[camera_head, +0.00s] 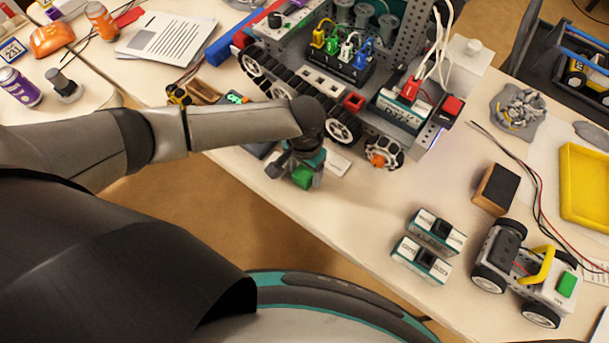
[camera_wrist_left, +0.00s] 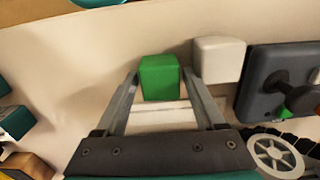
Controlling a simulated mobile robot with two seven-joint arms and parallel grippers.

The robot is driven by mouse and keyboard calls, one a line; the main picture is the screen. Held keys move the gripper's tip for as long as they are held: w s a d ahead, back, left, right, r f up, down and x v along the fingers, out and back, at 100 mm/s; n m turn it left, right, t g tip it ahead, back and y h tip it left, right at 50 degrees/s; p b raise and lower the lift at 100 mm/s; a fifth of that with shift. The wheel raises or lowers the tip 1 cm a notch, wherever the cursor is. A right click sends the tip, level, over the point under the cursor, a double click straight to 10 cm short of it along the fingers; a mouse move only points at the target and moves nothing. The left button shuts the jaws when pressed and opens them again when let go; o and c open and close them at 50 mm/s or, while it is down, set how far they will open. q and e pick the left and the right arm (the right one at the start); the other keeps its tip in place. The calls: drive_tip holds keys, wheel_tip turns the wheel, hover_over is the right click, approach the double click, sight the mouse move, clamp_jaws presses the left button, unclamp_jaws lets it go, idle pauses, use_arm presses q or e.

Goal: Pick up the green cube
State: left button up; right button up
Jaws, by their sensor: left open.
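The green cube (camera_head: 303,178) is at the near edge of the long table in the head view, partly hidden by my left gripper (camera_head: 296,172). In the left wrist view the green cube (camera_wrist_left: 159,77) sits between the two fingertips of my left gripper (camera_wrist_left: 161,76). The fingers are open, one on each side of the cube, with narrow gaps. I cannot tell how far down the fingers reach along it. My right gripper is not in view.
A white block (camera_wrist_left: 218,58) stands close beside one finger, with a dark device (camera_wrist_left: 275,80) beyond it. A large tracked robot (camera_head: 318,85) is just behind the gripper. Two battery-like boxes (camera_head: 421,260) and a small wheeled car (camera_head: 525,272) stand to the right.

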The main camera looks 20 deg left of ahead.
use_arm(q)
drive_tip(key=shift+f, duration=0.25)
drive_tip(key=c, duration=1.1)
